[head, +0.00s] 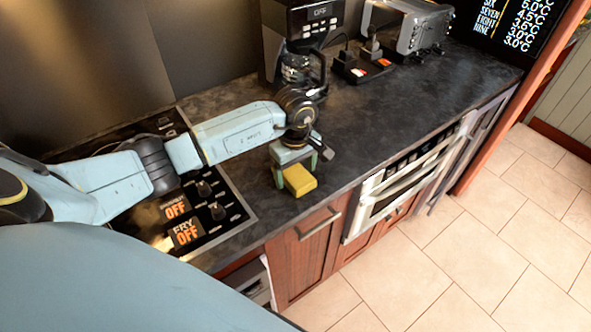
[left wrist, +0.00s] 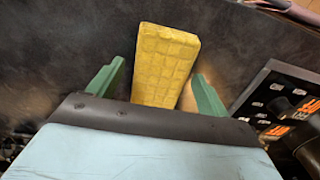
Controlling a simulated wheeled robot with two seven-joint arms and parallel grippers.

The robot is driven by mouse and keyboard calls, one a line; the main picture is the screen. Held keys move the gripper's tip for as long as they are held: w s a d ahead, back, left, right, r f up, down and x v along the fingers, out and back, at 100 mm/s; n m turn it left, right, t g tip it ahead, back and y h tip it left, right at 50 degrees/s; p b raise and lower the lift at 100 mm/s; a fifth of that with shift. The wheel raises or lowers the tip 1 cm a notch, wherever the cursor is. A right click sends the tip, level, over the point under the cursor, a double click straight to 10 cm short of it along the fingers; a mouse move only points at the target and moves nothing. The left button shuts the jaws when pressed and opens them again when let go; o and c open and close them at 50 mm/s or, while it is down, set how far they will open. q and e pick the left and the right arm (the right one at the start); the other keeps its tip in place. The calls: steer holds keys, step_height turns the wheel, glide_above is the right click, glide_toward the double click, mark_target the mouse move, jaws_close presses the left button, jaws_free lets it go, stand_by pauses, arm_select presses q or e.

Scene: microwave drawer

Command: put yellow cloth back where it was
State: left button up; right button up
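The yellow cloth (head: 300,180) is a folded block with a quilted grid pattern. It lies on the dark countertop near its front edge, and it also shows in the left wrist view (left wrist: 164,62). My left gripper (head: 295,168) is right at the cloth, pointing down. In the left wrist view its two green fingers (left wrist: 157,82) stand on either side of the cloth's near part. A gap shows between the left finger and the cloth; the right finger is close to it. My right gripper is in no view.
A cooktop with control knobs (head: 203,190) lies left of the gripper. A coffee machine (head: 305,20) stands behind, and a toaster (head: 408,25) is at the back right. The countertop (head: 430,95) right of the gripper is clear. Cabinets and an oven (head: 400,180) are below the edge.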

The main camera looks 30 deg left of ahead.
mark_target(295, 173)
arm_select(q)
steer(key=shift+r, duration=0.15)
step_height(295, 173, up, 12)
steer(key=shift+b, duration=0.45)
stand_by(0.5)
